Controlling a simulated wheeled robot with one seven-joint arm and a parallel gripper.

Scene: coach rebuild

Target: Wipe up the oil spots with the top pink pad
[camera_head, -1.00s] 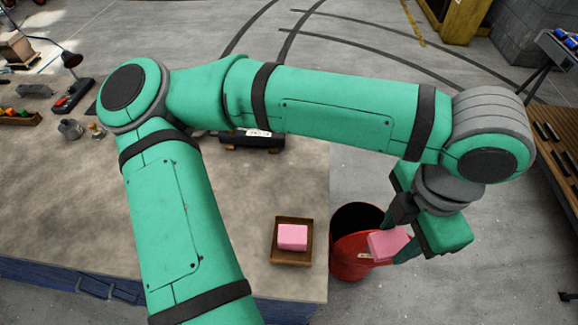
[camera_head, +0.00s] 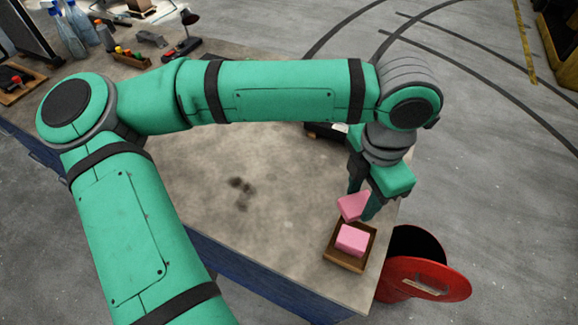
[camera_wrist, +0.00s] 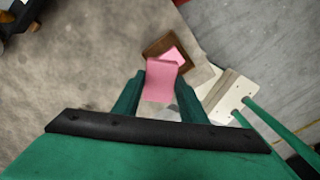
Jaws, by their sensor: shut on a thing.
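My gripper (camera_head: 364,204) is shut on a pink pad (camera_head: 353,206), held tilted just above and behind a small wooden tray (camera_head: 341,262). A second pink pad (camera_head: 352,240) lies in that tray near the table's right end. In the wrist view the held pad (camera_wrist: 159,82) sits between my two green fingers, partly covering the tray (camera_wrist: 153,47) and the pad in it (camera_wrist: 174,55). Dark oil spots (camera_head: 241,192) lie close together on the grey table top (camera_head: 270,225), left of the tray and apart from my gripper.
A red bin (camera_head: 425,282) with a dark opening stands on the floor beyond the table's right edge. A dark object (camera_head: 325,131) lies at the table's back edge, partly behind my arm. Spray bottles (camera_head: 72,35) and tools stand far left. The table around the spots is clear.

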